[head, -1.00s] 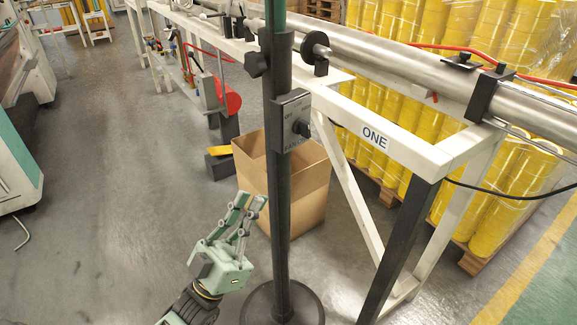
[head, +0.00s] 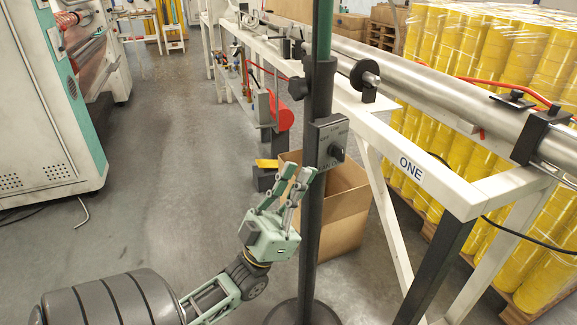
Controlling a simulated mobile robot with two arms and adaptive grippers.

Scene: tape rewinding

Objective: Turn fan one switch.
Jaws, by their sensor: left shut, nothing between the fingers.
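The fan switch is a dark grey box (head: 327,140) with a round black knob (head: 336,151), mounted on a black upright pole (head: 312,215). My left gripper (head: 299,172) is pale green and comes up from the lower left. Its fingers are shut and empty, pointing up, just below and left of the switch box. I cannot tell whether the fingertips touch the box or the pole. The knob is not covered. My right gripper is not in view.
An open cardboard box (head: 345,215) stands on the floor behind the pole. A white frame (head: 450,190) carries a long metal roller (head: 440,85) on the right. Yellow rolls (head: 480,50) stand behind it. Grey floor is clear to the left, before a machine (head: 45,110).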

